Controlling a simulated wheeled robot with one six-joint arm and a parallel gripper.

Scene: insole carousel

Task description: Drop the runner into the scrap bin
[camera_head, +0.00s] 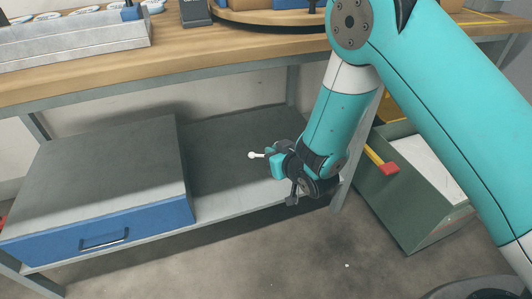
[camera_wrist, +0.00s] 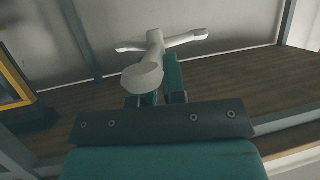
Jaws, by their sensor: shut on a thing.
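The runner (camera_wrist: 145,72) is a pale, branched piece with a thick rounded stem and two thin arms. It stands out between the jaws of my gripper (camera_wrist: 160,80) in the wrist view. In the head view my gripper (camera_head: 277,163) points left, above the lower shelf under the bench, and is shut on the runner. Only the runner's pale tip (camera_head: 254,155) shows there. A green open box (camera_head: 402,212) on the floor to the right of the gripper, with a pale sheet-like inside, looks like the scrap bin. My arm hides part of it.
The grey lower shelf (camera_head: 235,195) lies under my gripper, with a grey cabinet and blue drawer (camera_head: 98,236) at left. A wooden bench top (camera_head: 190,58) is above. A bench leg stands between gripper and box. A red-ended yellow bar (camera_head: 389,168) is near the box. The front floor is clear.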

